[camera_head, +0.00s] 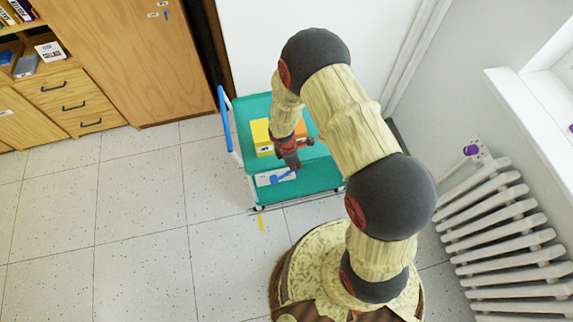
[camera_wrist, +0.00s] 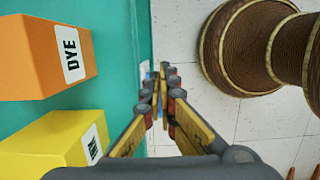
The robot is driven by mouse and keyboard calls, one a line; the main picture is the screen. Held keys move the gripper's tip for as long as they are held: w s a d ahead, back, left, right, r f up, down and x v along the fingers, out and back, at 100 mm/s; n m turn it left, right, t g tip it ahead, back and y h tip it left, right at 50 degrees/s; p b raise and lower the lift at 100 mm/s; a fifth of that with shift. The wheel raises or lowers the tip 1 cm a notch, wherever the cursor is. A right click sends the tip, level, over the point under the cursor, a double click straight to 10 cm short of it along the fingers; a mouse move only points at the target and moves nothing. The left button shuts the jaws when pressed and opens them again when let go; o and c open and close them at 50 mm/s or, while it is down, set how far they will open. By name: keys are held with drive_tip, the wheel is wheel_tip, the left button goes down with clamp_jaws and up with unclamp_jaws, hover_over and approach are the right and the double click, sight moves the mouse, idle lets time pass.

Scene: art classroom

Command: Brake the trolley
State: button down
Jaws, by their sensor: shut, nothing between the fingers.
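The trolley (camera_head: 318,178) has two teal shelves and a blue push handle (camera_head: 224,118) at its left end. It stands against the back wall on small castors; one front castor (camera_head: 259,207) shows at the front left. A blue piece (camera_head: 281,176) on a white patch lies on the lower shelf, partly hidden by my gripper. My gripper (camera_head: 291,166) points down at the trolley's front side, over the lower shelf. In the wrist view my gripper (camera_wrist: 160,78) is shut and empty beside the teal edge (camera_wrist: 145,50). Blue and white show just past its fingertips; contact cannot be told.
A yellow box (camera_head: 261,136) and an orange box (camera_head: 299,131), marked DYE in the wrist view (camera_wrist: 50,55), sit on the upper shelf. A radiator (camera_head: 505,235) is at the right, a wooden cabinet (camera_head: 115,55) at the left. The left floor is clear.

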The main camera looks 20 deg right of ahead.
drive_tip(key=d+f+b, duration=0.2)
drive_tip(key=d+f, duration=0.2)
drive_tip(key=f, duration=0.1)
drive_tip(key=shift+d+f+b, duration=0.3)
drive_tip(key=shift+f+b, duration=0.05)
idle(0.6)
drive_tip(key=d+r+p, duration=0.6)
drive_tip(key=d+r, duration=0.1)
drive_tip(key=r, duration=0.4)
drive_tip(key=shift+s+d, duration=0.15)
drive_tip(key=shift+d, duration=0.05)
drive_tip(key=shift+f, duration=0.1)
